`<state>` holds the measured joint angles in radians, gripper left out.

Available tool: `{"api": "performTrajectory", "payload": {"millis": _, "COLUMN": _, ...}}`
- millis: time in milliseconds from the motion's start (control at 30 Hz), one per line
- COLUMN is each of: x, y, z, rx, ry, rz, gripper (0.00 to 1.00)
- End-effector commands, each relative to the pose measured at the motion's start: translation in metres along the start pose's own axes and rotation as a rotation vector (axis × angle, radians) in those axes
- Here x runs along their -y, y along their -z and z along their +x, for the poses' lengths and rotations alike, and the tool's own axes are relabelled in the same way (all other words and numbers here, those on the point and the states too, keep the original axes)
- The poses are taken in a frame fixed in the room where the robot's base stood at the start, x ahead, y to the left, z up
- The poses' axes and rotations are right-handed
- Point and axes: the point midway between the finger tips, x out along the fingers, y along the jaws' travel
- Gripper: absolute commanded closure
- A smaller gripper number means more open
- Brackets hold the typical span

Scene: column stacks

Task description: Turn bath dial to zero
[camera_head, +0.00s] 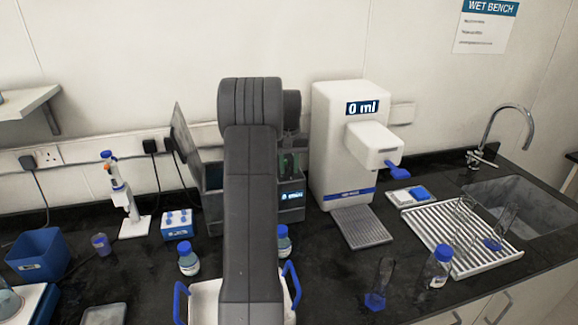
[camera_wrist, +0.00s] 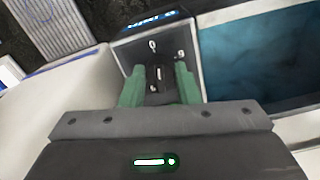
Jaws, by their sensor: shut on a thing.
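In the head view my arm hides most of the bath, and only a bit of the green gripper (camera_head: 288,163) shows.
The white dispenser (camera_head: 335,150) reading 0 ml stands close to the right of the bath, with a grey grille tray (camera_head: 362,227) before it. Bottles (camera_head: 188,259) and a blue-handled white tray (camera_head: 204,300) are in front. In the wrist view, blue water (camera_wrist: 255,60) fills the bath's basin.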

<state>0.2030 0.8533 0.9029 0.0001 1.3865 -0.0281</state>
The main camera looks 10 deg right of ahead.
Motion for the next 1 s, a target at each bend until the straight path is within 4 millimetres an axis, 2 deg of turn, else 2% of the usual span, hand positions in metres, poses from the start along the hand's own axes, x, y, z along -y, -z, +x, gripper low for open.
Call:
{"api": "performTrajectory", "payload": {"millis": 400, "x": -0.0001, "y": 0.0010, "z": -0.0017, "rx": -0.005, "ry": -0.001, "rz": -0.195, "gripper": 0.94}}
{"api": "performTrajectory", "payload": {"millis": 967, "x": -0.0001, "y": 0.0011, "z": -0.0021, "rx": -0.005, "ry": -0.002, "rz": -0.225, "gripper": 0.94}}
{"api": "performTrajectory", "payload": {"millis": 1000, "x": -0.0001, "y": 0.0011, "z": -0.0021, "rx": -0.005, "ry": -0.002, "rz": -0.225, "gripper": 0.68}}
